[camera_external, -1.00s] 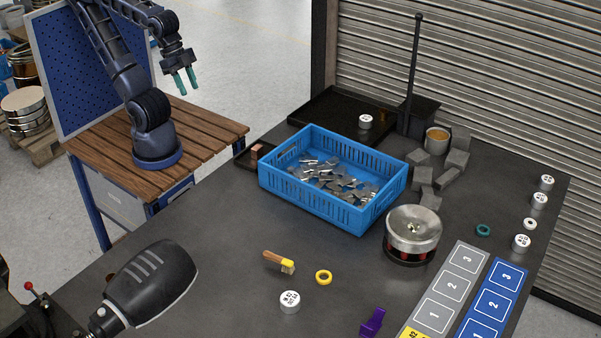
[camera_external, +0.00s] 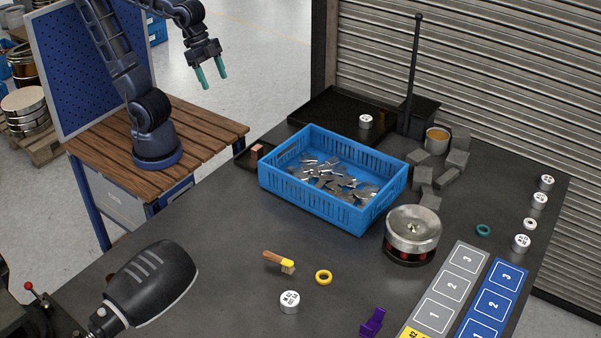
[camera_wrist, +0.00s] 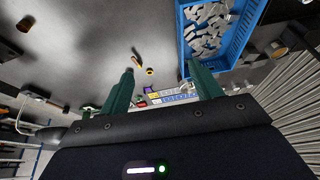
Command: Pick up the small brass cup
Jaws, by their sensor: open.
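A small round cup (camera_external: 437,141) with a tan rim and brownish inside stands upright at the back right of the table, beside dark grey blocks; it may be the brass cup, though its metal is hard to tell. My gripper (camera_external: 212,76) is open and empty, with teal fingers pointing down. It hangs in the air at the upper left, above the floor beyond the wooden stand, far from the cup. In the wrist view both fingers (camera_wrist: 160,72) are apart with nothing between them.
A blue crate (camera_external: 311,202) of metal pieces stands between my gripper and the cup. A tall black post (camera_external: 413,75) rises beside the cup. A silver-topped drum (camera_external: 413,230), brush (camera_external: 279,262) and yellow ring (camera_external: 323,277) lie nearer the front.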

